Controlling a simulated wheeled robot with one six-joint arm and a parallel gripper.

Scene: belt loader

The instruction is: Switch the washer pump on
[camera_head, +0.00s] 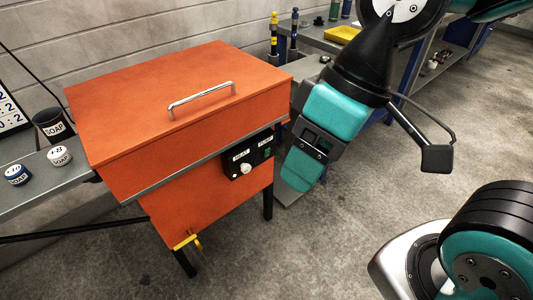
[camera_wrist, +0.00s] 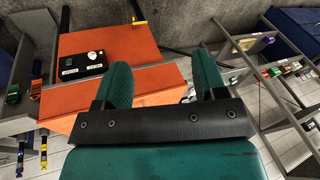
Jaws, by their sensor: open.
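The orange washer (camera_head: 150,150) has a closed lid with a metal handle (camera_head: 200,98). On its front is a black control panel (camera_head: 236,171) with two labels; the left one reads HEAT and the right one appears to read PUMP. A white knob (camera_head: 245,169) sits under the HEAT label, and a small dark green switch (camera_head: 267,151) under the other. Its position is too small to tell. The panel also shows upside down in the wrist view (camera_wrist: 88,73). My gripper (camera_wrist: 163,78) is open and empty, apart from the panel, just right of it in the head view (camera_head: 300,175).
A grey bench (camera_head: 45,185) at left holds soap containers (camera_head: 60,155). A yellow-handled part (camera_head: 187,241) sticks out low on the washer's front. A bench behind my arm holds bottles and a yellow tray (camera_head: 342,34). The floor (camera_head: 300,245) before the washer is clear.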

